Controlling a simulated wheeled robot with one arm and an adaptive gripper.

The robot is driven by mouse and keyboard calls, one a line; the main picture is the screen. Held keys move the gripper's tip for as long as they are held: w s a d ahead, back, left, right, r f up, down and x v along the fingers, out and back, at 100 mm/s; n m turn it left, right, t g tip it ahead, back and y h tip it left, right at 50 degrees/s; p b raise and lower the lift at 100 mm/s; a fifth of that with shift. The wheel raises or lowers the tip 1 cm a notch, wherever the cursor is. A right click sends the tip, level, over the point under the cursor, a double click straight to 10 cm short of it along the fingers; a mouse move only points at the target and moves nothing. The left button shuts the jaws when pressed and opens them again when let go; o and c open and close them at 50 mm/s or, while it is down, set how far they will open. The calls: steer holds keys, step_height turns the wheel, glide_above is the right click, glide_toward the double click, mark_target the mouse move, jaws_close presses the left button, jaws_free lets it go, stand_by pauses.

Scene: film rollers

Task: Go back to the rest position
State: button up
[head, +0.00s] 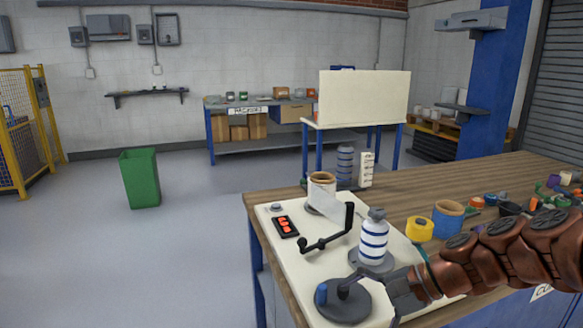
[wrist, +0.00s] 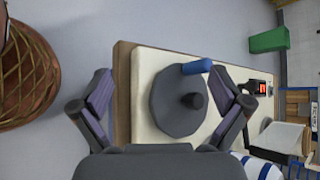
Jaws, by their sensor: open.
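My gripper (head: 384,285) is at the front of the workbench in the head view, beside a dark grey disc (head: 345,308) with a blue-handled crank. In the wrist view my gripper (wrist: 165,78) is open and empty, its two fingers apart with the disc (wrist: 172,118) and blue handle (wrist: 196,67) showing between them. A white roller with blue bands (head: 373,242) stands upright on a grey round base behind the disc. A roll of film (head: 322,186) stands farther back, its pale sheet reaching toward a black crank arm (head: 340,233).
The cream board (head: 268,218) on the wooden bench (head: 430,178) carries a red-digit display (head: 286,226). Yellow (head: 419,229) and blue (head: 447,219) rolls and several small items lie to the right. A green bin (head: 140,178) stands on the open floor at left.

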steer(key=s+a+f+n+g+h, duration=0.1)
steer(key=s+f+n+g+h, duration=0.15)
steer(key=s, duration=0.45)
steer(key=s+a+f+n+g+h, duration=0.1)
steer(key=s+f+n+g+h, duration=0.2)
steer(key=s, duration=0.5)
steer(key=s+d+f+n+h, duration=0.3)
steer(key=s+d+n+h, duration=0.25)
steer(key=s+d, duration=0.35)
step_height(320, 180, up, 17)
steer(key=t+p, duration=0.1)
steer(key=p, duration=1.5)
steer(key=shift+a+t+y, duration=0.3)
steer(key=shift+a+t, duration=0.05)
steer(key=shift+a, duration=0.1)
